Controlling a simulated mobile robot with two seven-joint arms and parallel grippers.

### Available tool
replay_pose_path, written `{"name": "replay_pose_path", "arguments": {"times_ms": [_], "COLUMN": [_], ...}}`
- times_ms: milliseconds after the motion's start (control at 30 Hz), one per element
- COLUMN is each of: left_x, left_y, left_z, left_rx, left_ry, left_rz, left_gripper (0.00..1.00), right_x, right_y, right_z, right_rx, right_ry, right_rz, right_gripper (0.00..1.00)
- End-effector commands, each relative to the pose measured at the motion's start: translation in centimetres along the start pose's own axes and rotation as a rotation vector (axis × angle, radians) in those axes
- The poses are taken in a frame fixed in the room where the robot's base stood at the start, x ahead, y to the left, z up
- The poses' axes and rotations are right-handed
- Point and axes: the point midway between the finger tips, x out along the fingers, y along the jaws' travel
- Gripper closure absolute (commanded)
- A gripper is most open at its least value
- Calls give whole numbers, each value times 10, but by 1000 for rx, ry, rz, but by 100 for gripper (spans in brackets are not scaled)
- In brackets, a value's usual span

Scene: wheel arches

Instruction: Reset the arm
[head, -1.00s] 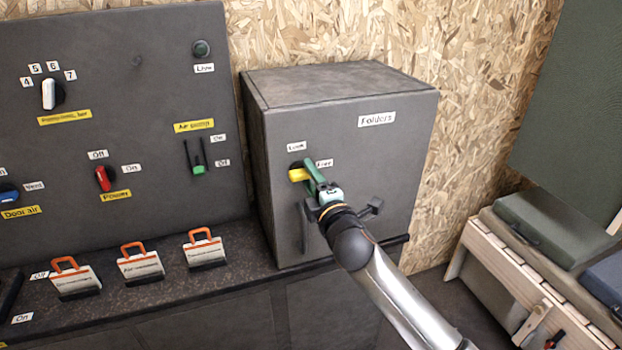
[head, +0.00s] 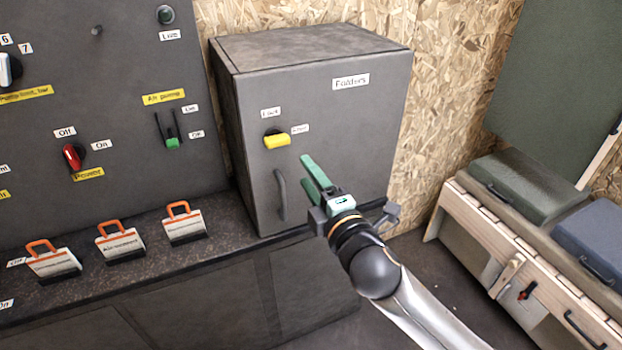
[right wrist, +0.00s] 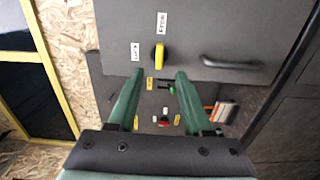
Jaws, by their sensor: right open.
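My right gripper (head: 313,180) is open and empty in the head view, in front of the grey cabinet labelled "Folders" (head: 345,130). Its green fingers also show in the right wrist view (right wrist: 155,88), spread apart with nothing between them. The cabinet's yellow knob (head: 277,141) is up and left of the fingertips and apart from them. The knob lies level in the head view, pointing toward the right-hand label, and it also shows in the right wrist view (right wrist: 159,56). The cabinet's handle (head: 281,195) is left of the gripper. My left gripper is in no view.
A control panel (head: 110,110) with a red power knob (head: 73,157) and a green-tipped air switch (head: 172,143) stands at left. Several orange-handled tags (head: 184,224) stand on the dark ledge. A wooden bench (head: 490,235) with cases (head: 525,183) is at right.

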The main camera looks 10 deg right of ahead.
Motion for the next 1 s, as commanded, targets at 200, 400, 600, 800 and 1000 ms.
{"name": "replay_pose_path", "arguments": {"times_ms": [200,400,600,800,1000], "left_x": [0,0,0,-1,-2], "left_y": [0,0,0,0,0], "left_z": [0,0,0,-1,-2], "left_rx": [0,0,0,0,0], "left_ry": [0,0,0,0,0], "left_rz": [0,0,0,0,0], "left_gripper": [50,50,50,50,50], "right_x": [-4,-4,-6,-30,-95], "right_y": [0,0,-9,-87,-199], "right_z": [0,0,1,10,22], "right_rx": [0,0,31,339,824], "right_ry": [-1,-1,-2,-35,-175], "right_rz": [0,0,-17,-167,-357], "right_gripper": [50,50,50,50,50]}}
